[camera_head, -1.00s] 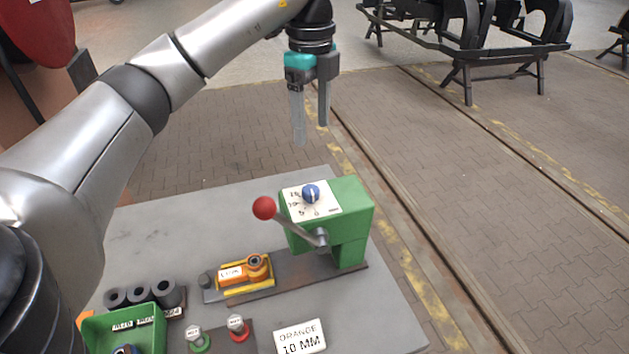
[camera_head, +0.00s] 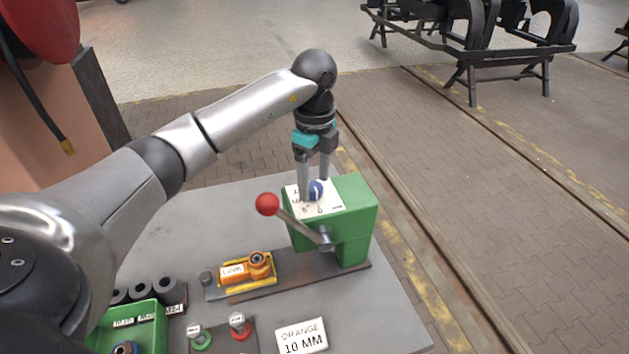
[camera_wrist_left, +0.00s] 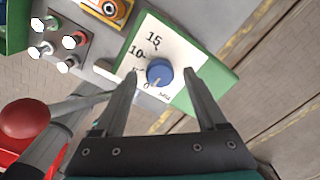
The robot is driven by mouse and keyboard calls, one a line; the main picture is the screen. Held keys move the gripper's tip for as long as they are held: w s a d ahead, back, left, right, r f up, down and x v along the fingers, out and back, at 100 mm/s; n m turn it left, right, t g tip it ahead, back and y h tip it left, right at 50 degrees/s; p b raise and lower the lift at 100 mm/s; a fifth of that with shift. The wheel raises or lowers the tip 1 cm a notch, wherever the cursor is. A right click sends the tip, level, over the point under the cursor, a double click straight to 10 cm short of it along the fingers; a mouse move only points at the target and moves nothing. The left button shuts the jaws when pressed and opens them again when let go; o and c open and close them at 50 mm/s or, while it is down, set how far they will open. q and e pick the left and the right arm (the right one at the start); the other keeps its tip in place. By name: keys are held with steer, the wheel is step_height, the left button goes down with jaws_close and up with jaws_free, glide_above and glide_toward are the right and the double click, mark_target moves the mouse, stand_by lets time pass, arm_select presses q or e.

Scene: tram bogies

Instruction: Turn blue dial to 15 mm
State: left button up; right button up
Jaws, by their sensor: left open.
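The blue dial (camera_head: 316,190) sits on a white scale plate (camera_head: 322,208) on top of the green machine (camera_head: 355,205). In the left wrist view the dial (camera_wrist_left: 159,71) shows a pale mark on its lower edge, towards the 0, and the scale reads 0, 5, 10, 15. My left gripper (camera_head: 314,184) points down at the dial. Its fingers are open, one on either side of the dial in the left wrist view (camera_wrist_left: 158,78). I cannot tell whether they touch it. My right gripper is not in view.
A lever with a red ball (camera_head: 267,204) sticks out of the machine's left side. An orange part (camera_head: 245,268) lies in a yellow holder. A sign (camera_head: 302,337) reads "ORANGE 10 MM". A green bin (camera_head: 135,325), dark rings and red and green buttons stand front left.

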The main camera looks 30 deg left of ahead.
arm_select(q)
steer(key=shift+f, duration=0.7)
jaws_close()
